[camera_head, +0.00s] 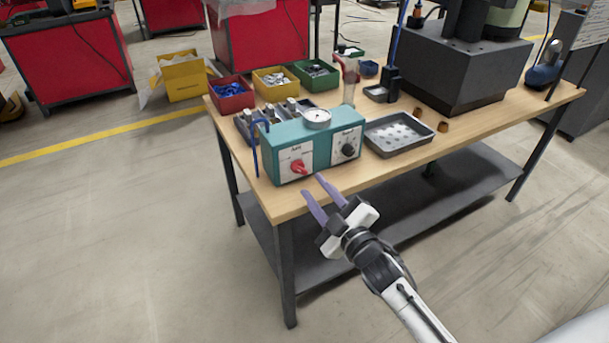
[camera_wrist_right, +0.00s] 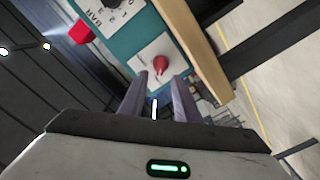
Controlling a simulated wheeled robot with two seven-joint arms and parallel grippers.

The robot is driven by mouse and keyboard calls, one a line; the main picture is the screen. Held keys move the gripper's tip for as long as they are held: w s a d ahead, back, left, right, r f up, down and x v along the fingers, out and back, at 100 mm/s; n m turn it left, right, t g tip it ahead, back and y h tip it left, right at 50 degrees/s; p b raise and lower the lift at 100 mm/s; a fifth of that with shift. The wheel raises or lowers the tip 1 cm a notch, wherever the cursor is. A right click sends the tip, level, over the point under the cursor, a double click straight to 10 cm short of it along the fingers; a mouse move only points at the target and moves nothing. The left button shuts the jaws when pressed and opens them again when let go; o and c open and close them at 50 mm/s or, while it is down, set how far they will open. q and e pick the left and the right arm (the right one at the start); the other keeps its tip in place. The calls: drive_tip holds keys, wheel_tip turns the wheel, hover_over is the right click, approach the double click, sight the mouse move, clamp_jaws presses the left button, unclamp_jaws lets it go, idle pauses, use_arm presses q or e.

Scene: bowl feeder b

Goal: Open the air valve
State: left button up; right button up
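The air valve is a red knob (camera_head: 299,167) on a white plate on the front of a teal box (camera_head: 322,137) at the table's near left corner. The red knob also shows in the right wrist view (camera_wrist_right: 160,66), just beyond the fingertips. My right gripper (camera_head: 317,187) is open, with its two purple fingers apart and pointing toward the knob. In the right wrist view the fingers (camera_wrist_right: 160,85) have a gap between them with nothing held. They look apart from the knob. My left gripper is in neither view.
A black knob (camera_head: 348,150) and a round gauge (camera_head: 317,117) are on the teal box. A blue hook-shaped rod (camera_head: 255,148) stands at its left. A grey tray (camera_head: 399,134) lies to its right. The wooden tabletop (camera_head: 288,205) ends close below the box.

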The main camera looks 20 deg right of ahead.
sight(301, 171)
drive_tip(key=w, duration=0.6)
drive_tip(key=shift+a, duration=0.25)
clamp_jaws()
